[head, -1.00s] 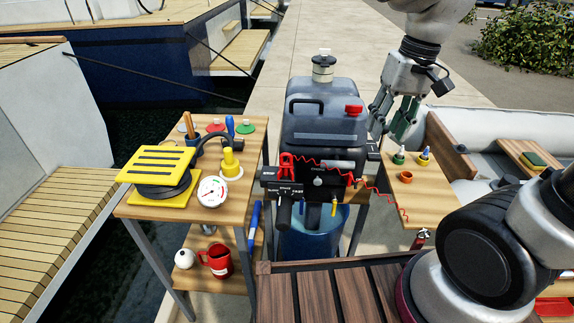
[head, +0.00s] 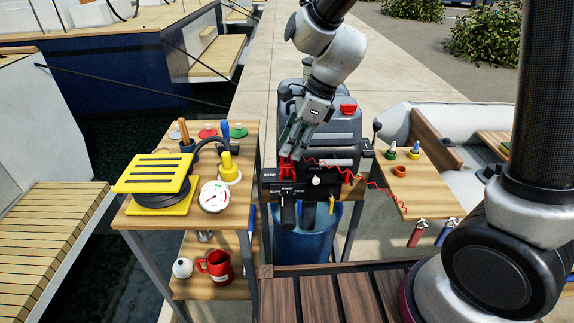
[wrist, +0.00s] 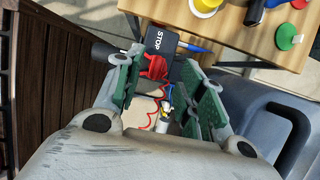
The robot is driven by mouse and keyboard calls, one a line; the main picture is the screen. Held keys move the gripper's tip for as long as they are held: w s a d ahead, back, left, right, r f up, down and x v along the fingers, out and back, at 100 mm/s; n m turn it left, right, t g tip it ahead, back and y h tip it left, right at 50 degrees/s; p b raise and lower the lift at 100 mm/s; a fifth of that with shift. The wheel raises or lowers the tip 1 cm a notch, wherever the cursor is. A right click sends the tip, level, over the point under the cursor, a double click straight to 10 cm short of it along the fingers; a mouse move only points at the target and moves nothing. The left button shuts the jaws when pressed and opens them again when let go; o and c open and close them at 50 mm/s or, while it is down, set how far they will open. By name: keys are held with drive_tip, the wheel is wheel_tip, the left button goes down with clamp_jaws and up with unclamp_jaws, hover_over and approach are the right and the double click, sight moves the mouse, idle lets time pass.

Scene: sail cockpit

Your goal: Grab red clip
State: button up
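The red clip (head: 286,168) stands upright at the left end of the black engine panel (head: 268,175), with a coiled red cord running from it to the right. In the wrist view the red clip (wrist: 154,68) shows beside the black STOP label, between the two green-padded fingers. My gripper (head: 291,151) is just above the clip in the head view, pointing down. In the wrist view my gripper (wrist: 162,60) is open, with a clear gap between the fingers. I cannot tell whether a finger touches the clip.
A grey fuel tank (head: 345,125) with a red cap stands behind the panel. A left wooden table (head: 140,215) holds a yellow slatted block, a gauge and several small things. A right side table (head: 415,200) holds small bottles. A blue bucket (head: 300,242) is below.

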sight(287, 164)
drive_tip(key=x, duration=0.4)
drive_tip(key=shift+s, duration=0.2)
drive_tip(key=shift+r, duration=0.1)
clamp_jaws()
